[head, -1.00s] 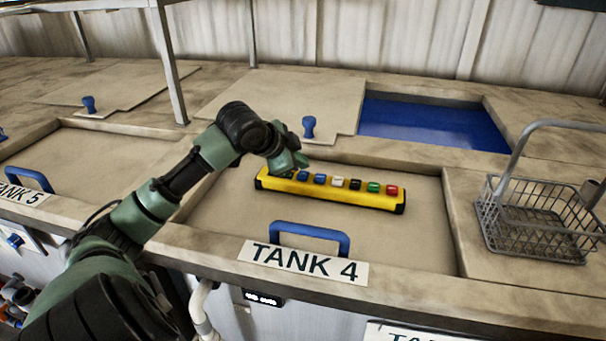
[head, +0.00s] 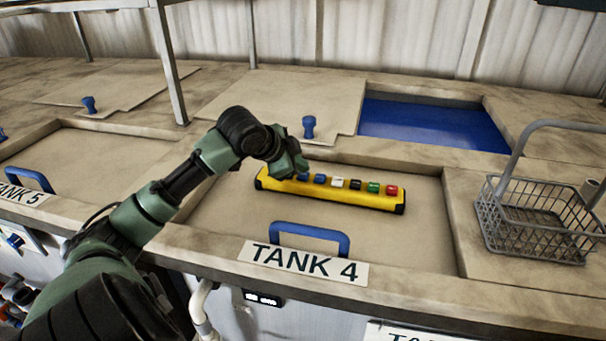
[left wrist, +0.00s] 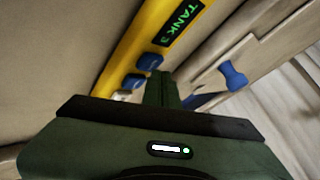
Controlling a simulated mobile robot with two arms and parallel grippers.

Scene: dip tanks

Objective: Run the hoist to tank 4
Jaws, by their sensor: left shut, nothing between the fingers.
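A yellow hoist pendant (head: 330,193) with a row of coloured buttons lies on the closed lid of tank 4, behind the lid's blue handle (head: 310,237) and the TANK 4 label (head: 303,263). In the left wrist view the pendant (left wrist: 150,40) has a small dark display (left wrist: 181,22) reading "TANK 3" in green. My left gripper (head: 298,170) is shut and empty at the pendant's left end, by the blue buttons (head: 320,180). The wrist view shows the closed fingers (left wrist: 164,88) beside the blue buttons (left wrist: 149,62); I cannot tell whether they touch. My right gripper is not in view.
A wire basket (head: 530,238) with a raised handle stands right of tank 4. Behind is an open tank of blue liquid (head: 430,122), beside a lid with a blue knob (head: 309,127). Tank 5 (head: 85,165) lies left. A metal post (head: 168,65) rises behind my arm.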

